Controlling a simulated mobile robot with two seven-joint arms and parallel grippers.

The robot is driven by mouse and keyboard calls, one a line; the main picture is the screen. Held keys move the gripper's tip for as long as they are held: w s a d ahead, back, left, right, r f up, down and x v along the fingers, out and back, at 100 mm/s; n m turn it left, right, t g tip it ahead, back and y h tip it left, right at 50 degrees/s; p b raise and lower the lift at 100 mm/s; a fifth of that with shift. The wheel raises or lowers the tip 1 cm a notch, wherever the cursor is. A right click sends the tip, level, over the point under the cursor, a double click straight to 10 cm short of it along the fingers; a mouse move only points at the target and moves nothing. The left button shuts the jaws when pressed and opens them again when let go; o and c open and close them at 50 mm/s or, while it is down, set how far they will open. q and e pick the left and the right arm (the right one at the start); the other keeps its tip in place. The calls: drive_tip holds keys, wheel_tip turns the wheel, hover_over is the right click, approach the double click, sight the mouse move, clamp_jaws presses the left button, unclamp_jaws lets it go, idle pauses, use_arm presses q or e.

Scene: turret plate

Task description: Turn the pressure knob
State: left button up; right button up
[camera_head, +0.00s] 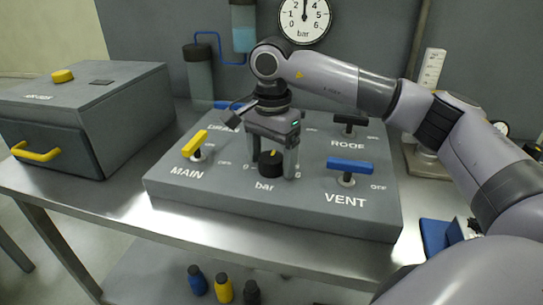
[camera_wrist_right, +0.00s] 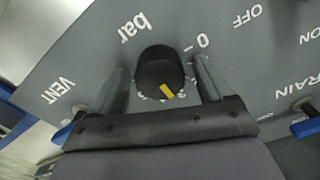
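The pressure knob (camera_head: 269,163) is a round black knob with a yellow pointer mark, on the grey turret plate (camera_head: 225,192) above the word "bar". In the right wrist view the knob (camera_wrist_right: 160,70) sits between my fingers, its yellow mark toward the gripper body. My right gripper (camera_head: 272,168) points down over the knob with one finger on each side. In the wrist view its fingers (camera_wrist_right: 162,88) are open, with a visible gap on both sides of the knob. Part of the scale around the knob is hidden. My left gripper is not in view.
A yellow MAIN handle (camera_head: 195,143) stands left of the knob, and a blue VENT handle (camera_head: 350,166) right. A black ROOF handle (camera_head: 350,119) and a partly hidden blue DRAIN handle (camera_head: 228,105) stand behind. A bar gauge (camera_head: 304,18) hangs on the wall. A grey box (camera_head: 85,115) stands left.

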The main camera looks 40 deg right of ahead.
sight(272, 157)
drive_tip(key=shift+r, duration=0.1)
wheel_tip(272, 157, up, 7)
idle(0.5)
idle(0.4)
